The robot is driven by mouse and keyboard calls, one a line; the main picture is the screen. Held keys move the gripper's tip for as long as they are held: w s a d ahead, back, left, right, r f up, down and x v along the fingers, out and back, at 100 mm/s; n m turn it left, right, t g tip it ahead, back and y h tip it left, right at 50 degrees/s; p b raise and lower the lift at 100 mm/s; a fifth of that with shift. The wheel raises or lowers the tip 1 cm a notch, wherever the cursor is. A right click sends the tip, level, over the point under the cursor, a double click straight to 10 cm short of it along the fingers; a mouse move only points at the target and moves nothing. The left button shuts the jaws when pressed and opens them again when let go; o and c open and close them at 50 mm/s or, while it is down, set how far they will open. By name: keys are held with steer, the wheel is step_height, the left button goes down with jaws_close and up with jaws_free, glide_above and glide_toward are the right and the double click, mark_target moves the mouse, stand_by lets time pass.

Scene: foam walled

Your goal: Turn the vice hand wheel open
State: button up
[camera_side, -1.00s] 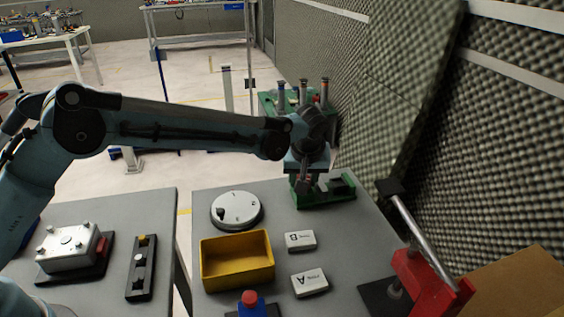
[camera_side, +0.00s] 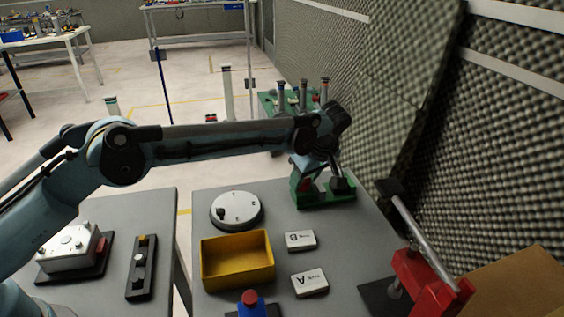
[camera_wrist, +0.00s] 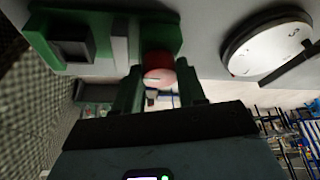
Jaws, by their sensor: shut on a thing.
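The green vice (camera_side: 322,197) stands at the back right of the grey table, beside the foam wall. Its green body (camera_wrist: 105,35) fills the upper left of the wrist view, with a light grey jaw bar and a dark block on it. The red hand wheel (camera_wrist: 158,63) shows at the vice's near end in the wrist view, its front face pinkish. My gripper (camera_wrist: 160,72) is shut on the wheel, one finger on each side of it. In the side view my wrist is tilted over the vice and partly hides the fingers' contact.
A white round dial (camera_side: 236,210) stands left of the vice. A yellow bin (camera_side: 237,278) and two white boxes, B (camera_side: 300,241) and A (camera_side: 309,283), lie nearer. A red fixture with a slanted metal lever (camera_side: 424,240) stands at the right. Foam walling closes off the right side.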

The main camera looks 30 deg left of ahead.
stand_by(0.3)
steer(key=o, duration=1.1)
steer(key=shift+c, duration=0.2)
steer(key=v, duration=1.2)
steer(key=shift+r, duration=0.1)
steer(key=shift+a, duration=0.1)
